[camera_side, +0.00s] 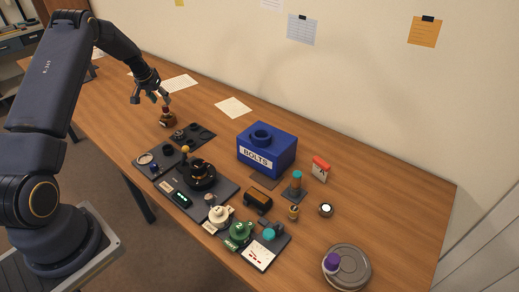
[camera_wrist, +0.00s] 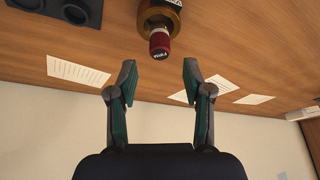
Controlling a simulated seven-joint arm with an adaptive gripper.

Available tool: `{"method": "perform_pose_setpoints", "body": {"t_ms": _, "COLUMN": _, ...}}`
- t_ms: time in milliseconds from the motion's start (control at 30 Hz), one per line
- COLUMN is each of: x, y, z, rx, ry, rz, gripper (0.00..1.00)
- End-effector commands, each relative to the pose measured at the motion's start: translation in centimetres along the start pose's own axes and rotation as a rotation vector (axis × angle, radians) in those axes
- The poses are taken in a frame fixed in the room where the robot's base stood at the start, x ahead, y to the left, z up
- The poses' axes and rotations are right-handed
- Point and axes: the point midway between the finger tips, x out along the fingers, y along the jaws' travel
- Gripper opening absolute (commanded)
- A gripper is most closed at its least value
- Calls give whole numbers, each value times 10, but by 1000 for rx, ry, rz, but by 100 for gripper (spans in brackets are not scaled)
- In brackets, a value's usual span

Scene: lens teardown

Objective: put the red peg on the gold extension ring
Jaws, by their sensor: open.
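My gripper (camera_side: 163,94) is open and empty at the far left of the table, just above a small item with a red top. In the wrist view, my open gripper (camera_wrist: 159,80) has a dark red peg-like top (camera_wrist: 160,44) just beyond its fingertips, roughly centred between them and not held. This red top (camera_side: 166,107) stands on a round amber-brown base (camera_side: 167,121), also in the wrist view (camera_wrist: 160,14). I cannot tell for sure which part is the gold extension ring. A black lens assembly (camera_side: 201,176) with gold-orange marks stands on the dark tray.
A dark plate with holes (camera_side: 204,133) lies near the gripper. A blue BOLTS box (camera_side: 267,149) stands mid-table. A brown cylinder (camera_side: 258,201), a teal-topped post (camera_side: 296,184) and a round grey container (camera_side: 354,268) lie farther right. Papers lie on the clear back left area.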

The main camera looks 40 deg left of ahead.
Motion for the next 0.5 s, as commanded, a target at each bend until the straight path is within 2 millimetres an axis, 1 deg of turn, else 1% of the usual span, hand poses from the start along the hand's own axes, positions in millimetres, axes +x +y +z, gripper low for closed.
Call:
{"method": "perform_pose_setpoints", "body": {"t_ms": 33, "x": -14, "y": 0, "z": -1, "rx": 0, "ry": 3, "rz": -1, "gripper": 50}}
{"method": "perform_pose_setpoints", "body": {"t_ms": 200, "x": -47, "y": 0, "z": 0, "rx": 0, "ry": 2, "rz": -1, "gripper": 50}}
{"method": "perform_pose_setpoints", "body": {"t_ms": 300, "x": -60, "y": 0, "z": 0, "rx": 0, "ry": 1, "rz": -1, "gripper": 50}}
{"method": "perform_pose_setpoints", "body": {"t_ms": 367, "x": -65, "y": 0, "z": 0, "rx": 1, "ry": 1, "rz": -1, "gripper": 50}}
{"method": "perform_pose_setpoints", "body": {"t_ms": 433, "x": -75, "y": 6, "z": -1, "rx": 5, "ry": 3, "rz": 3, "gripper": 50}}
{"method": "perform_pose_setpoints", "body": {"t_ms": 467, "x": -82, "y": 12, "z": -2, "rx": 9, "ry": 5, "rz": 7, "gripper": 50}}
{"method": "perform_pose_setpoints", "body": {"t_ms": 500, "x": -94, "y": 22, "z": -3, "rx": 17, "ry": 9, "rz": 15, "gripper": 50}}
